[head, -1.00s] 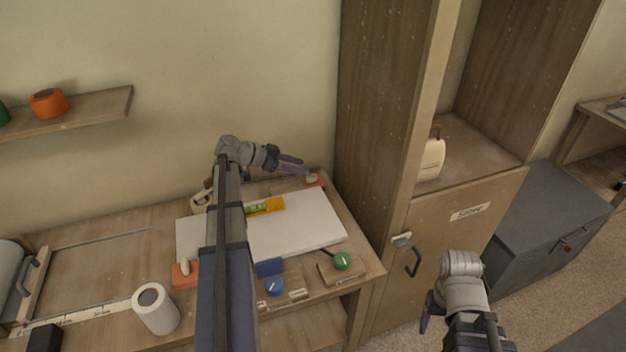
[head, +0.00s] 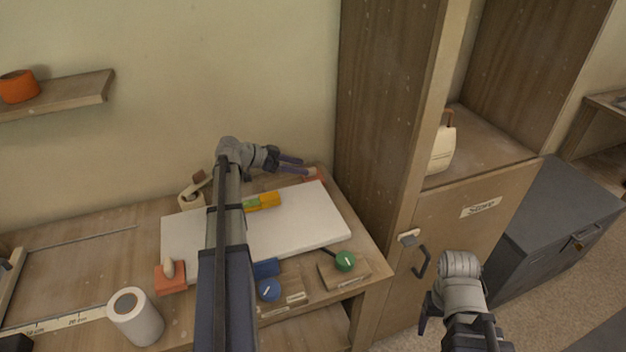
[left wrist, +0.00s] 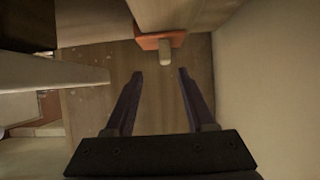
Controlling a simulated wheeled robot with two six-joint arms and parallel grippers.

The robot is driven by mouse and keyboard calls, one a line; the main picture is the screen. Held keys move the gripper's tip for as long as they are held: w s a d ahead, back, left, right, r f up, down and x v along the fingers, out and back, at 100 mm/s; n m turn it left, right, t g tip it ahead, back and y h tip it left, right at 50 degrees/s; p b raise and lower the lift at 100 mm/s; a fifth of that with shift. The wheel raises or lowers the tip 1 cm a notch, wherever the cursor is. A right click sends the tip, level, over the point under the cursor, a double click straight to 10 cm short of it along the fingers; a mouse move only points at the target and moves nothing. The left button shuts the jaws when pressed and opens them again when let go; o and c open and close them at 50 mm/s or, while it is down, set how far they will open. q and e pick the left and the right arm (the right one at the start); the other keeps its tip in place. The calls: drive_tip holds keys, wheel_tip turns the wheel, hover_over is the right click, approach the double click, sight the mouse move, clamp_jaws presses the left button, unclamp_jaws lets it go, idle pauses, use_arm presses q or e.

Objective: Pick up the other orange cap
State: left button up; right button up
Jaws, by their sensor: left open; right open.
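One orange cap with a pale peg lies at the far right corner of the workbench (head: 322,173). It also shows in the left wrist view as an orange block with a pale stub (left wrist: 147,42), just beyond the fingertips. A second orange cap (head: 171,281) with a pale peg lies at the bench's front left, beside the white board. My left gripper (head: 304,165) is open and empty, its fingers pointing at the corner cap without holding it; the left wrist view shows a gap between the fingers (left wrist: 159,76). My right gripper (head: 430,312) is open and empty, low in front of the cabinet.
A white board (head: 300,222) with a yellow level (head: 264,201) covers the bench's middle. A white roll (head: 136,318) stands front left. The tall wooden cabinet (head: 385,120) rises close right of the corner cap.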

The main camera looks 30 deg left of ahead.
sight(312, 168)
use_arm(q)
drive_tip(key=shift+w+d+f, duration=0.2)
drive_tip(key=shift+w+f, duration=0.15)
drive_tip(key=shift+w, duration=0.05)
drive_tip(key=b+x, duration=0.2)
drive_tip(key=x, duration=0.1)
drive_tip(key=b+x, duration=0.1)
drive_tip(key=shift+w+a+f, duration=0.25)
drive_tip(key=shift+a+f, duration=0.05)
drive_tip(key=shift+f, duration=0.15)
drive_tip(key=shift+w+d+f, duration=0.1)
drive_tip(key=shift+w+d, duration=0.2)
drive_tip(key=shift+c, duration=0.2)
clamp_jaws()
